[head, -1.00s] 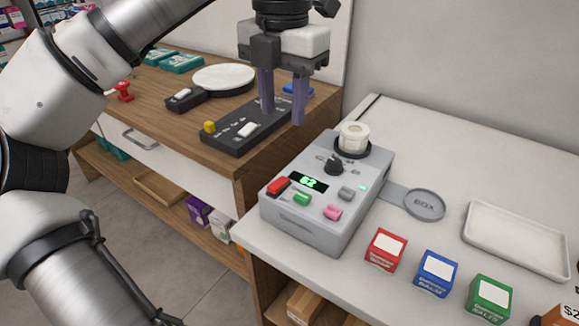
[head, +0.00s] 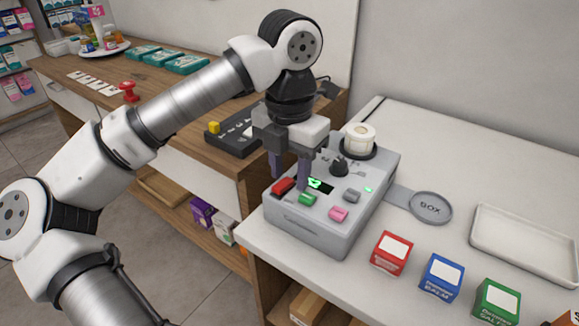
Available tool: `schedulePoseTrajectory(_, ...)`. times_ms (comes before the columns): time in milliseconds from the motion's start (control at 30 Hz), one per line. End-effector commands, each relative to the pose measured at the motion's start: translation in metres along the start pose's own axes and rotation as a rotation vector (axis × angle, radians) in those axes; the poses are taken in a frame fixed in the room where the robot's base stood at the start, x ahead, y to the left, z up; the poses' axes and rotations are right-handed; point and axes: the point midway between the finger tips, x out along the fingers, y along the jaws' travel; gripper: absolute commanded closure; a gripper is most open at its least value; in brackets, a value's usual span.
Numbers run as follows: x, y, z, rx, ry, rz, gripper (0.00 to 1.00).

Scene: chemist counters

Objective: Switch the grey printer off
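The grey printer (head: 310,236) stands on the left end of the white counter. Its top carries a red switch (head: 283,187), a green button (head: 307,199), a pink button (head: 339,214), a grey button (head: 352,196) and a black dial (head: 339,167). The display (head: 320,184) glows green, partly hidden by a finger, and a small green light (head: 368,189) is lit. My gripper (head: 289,180) is open and empty, pointing down over the printer's left part. Its fingertips are on either side of the red switch in the picture; whether they touch the printer I cannot tell.
A paper roll (head: 360,138) stands at the printer's back. A round "BOX" plate (head: 430,207) lies to its right, with a white tray (head: 525,243) beyond. Red (head: 392,254), blue (head: 441,277) and green (head: 497,302) boxes stand in front. A black panel (head: 228,138) lies on the wooden counter.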

Motion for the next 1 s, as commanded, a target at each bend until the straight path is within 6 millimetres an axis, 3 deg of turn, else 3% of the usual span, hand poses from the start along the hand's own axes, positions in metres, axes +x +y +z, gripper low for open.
schedulePoseTrajectory(67,0.000,0.000,0.000,0.000,0.000,0.000,0.64)
schedulePoseTrajectory(333,0.000,0.000,0.000,0.000,0.000,0.000,1.00)
schedulePoseTrajectory(567,0.003,0.001,-0.001,-0.002,-0.031,0.000,1.00)
schedulePoseTrajectory(1000,0.000,0.001,-0.010,-0.002,-0.335,0.001,1.00)
